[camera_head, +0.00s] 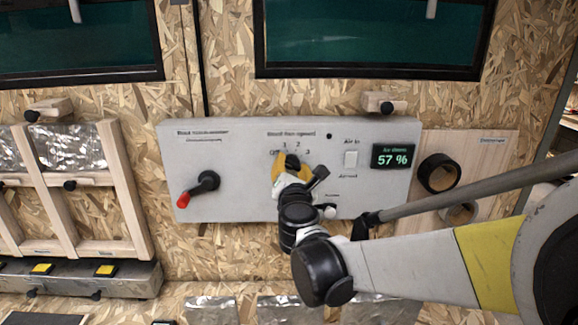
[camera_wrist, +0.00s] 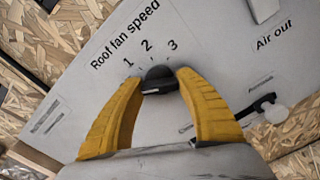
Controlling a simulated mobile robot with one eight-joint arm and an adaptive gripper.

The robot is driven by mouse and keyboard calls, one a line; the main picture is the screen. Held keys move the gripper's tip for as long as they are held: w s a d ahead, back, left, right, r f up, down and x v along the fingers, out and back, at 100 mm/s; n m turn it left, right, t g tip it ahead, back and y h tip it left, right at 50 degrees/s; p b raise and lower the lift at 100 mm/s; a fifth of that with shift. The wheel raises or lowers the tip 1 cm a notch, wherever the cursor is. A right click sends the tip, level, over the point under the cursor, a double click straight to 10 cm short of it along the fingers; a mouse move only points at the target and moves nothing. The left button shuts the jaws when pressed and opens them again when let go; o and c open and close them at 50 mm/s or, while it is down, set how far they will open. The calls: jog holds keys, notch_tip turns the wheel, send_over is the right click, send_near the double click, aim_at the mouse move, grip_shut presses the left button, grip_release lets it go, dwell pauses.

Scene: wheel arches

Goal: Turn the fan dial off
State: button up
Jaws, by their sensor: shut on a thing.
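The fan dial (camera_wrist: 159,77) is a black knob on the grey control panel, under the label "Roof fan speed" with the marks 1, 2 and 3 around it. It also shows in the head view (camera_head: 292,161), partly hidden by my gripper. My gripper (camera_wrist: 160,86) has its two yellow fingers closed on either side of the knob, one at its left and one at its right. In the head view my gripper (camera_head: 291,168) reaches up to the panel from below. I cannot tell which mark the dial points to.
The grey panel (camera_head: 240,200) also carries a red-tipped black lever (camera_head: 196,188) at left, a white rocker switch (camera_head: 351,159) and a display (camera_head: 395,156) reading 57 %. Windows (camera_head: 370,35) are above.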

dwell(0.3)
jog(key=o, duration=1.2)
jog(key=s, duration=1.2)
